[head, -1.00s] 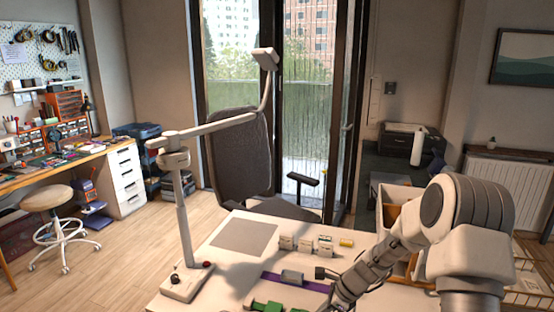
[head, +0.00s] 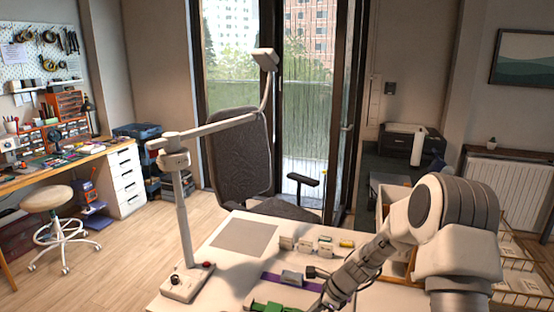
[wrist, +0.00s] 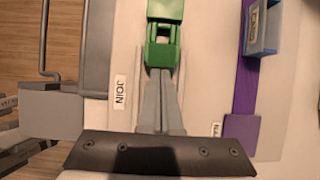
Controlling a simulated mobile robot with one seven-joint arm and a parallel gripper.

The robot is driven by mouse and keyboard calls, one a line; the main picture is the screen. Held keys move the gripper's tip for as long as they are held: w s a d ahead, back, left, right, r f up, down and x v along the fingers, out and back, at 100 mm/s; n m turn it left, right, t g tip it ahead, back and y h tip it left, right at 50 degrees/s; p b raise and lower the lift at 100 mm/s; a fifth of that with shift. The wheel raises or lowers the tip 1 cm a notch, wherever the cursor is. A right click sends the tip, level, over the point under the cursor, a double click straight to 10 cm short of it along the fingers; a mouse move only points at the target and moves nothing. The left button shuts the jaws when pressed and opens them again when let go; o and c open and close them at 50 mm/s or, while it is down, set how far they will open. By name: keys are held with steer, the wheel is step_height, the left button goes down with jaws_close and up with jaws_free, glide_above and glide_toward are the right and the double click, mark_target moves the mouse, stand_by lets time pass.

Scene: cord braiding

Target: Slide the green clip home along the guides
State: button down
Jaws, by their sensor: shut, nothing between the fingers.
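The green clip (wrist: 163,45) is at the top middle of the wrist view. It has a framed near part with an opening and a solid block beyond it. In the head view the green parts (head: 268,306) are at the bottom edge, partly cut off. Pale guide rails (wrist: 138,90) run along both sides, with a label reading JOIN beside the left one. My gripper (wrist: 161,76) is shut and empty, its grey fingertips together at the near end of the green clip. I cannot tell whether they touch it.
A purple strip (wrist: 241,125) lies to the right of the guides, with a blue-grey holder (wrist: 262,28) on it. Several small blocks (head: 305,245) stand at the back of the white table (head: 225,280). A lamp (head: 180,210) stands at its left.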

steer(key=shift+w+a, duration=0.2)
steer(key=shift+a, duration=0.5)
steer(key=shift+w+a, duration=0.1)
steer(key=shift+a, duration=0.15)
steer(key=shift+w+a, duration=0.1)
steer(key=shift+a, duration=0.25)
steer(key=shift+d+r, duration=0.1)
steer(key=shift+p+v, duration=2)
steer(key=shift+v, duration=0.85)
